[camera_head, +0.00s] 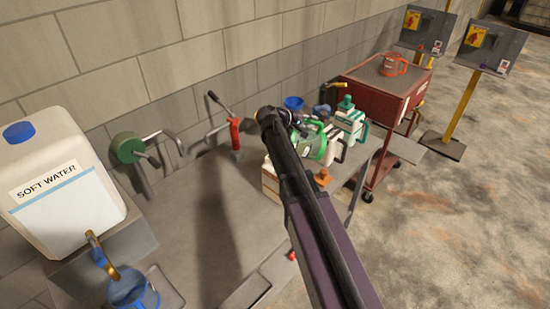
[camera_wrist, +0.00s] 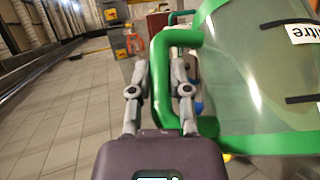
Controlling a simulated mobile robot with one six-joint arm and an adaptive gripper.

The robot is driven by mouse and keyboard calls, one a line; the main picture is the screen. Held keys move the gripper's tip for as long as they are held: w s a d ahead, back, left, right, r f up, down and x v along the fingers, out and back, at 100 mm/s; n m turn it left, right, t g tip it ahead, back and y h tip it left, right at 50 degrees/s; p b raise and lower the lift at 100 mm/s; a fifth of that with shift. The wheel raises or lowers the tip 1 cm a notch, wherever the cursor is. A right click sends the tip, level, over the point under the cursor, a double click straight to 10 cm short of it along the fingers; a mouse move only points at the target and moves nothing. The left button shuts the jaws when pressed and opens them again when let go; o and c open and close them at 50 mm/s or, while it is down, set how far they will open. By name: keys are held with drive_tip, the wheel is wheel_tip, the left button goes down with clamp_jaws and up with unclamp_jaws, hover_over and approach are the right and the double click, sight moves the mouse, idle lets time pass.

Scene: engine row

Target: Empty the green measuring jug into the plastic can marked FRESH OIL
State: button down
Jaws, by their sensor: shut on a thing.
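The green measuring jug (camera_head: 319,146) is at the end of my arm above the bench in the head view, partly hidden by the arm. In the wrist view its clear wall (camera_wrist: 255,65) and green handle fill the right side. My gripper (camera_wrist: 160,65) is shut on the handle, one finger on each side. White plastic cans with green caps and labels stand by the jug: one at the back (camera_head: 350,117), another partly behind the jug (camera_head: 334,142). Their labels are too small to read, so I cannot tell which says FRESH OIL. The jug's contents and exact tilt are unclear.
A SOFT WATER container (camera_head: 65,185) with a tap stands at left above a blue jug (camera_head: 133,293). A small orange object (camera_head: 322,177) is near the bench's right edge. A red cabinet (camera_head: 374,88) carries an orange jug (camera_head: 392,64). The middle bench top is clear.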

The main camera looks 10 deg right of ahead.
drive_tip(key=shift+w+a, duration=0.1)
drive_tip(key=shift+a, duration=0.15)
drive_tip(key=shift+a+h+b, duration=0.2)
drive_tip(key=shift+h+b, duration=0.1)
drive_tip(key=shift+b, duration=0.1)
drive_tip(key=shift+w+a+f, duration=0.1)
drive_tip(key=shift+a, duration=0.2)
drive_tip(key=shift+b, duration=0.3)
drive_tip(key=shift+a+h, duration=0.2)
drive_tip(key=shift+h, duration=0.1)
drive_tip(key=shift+a, duration=0.1)
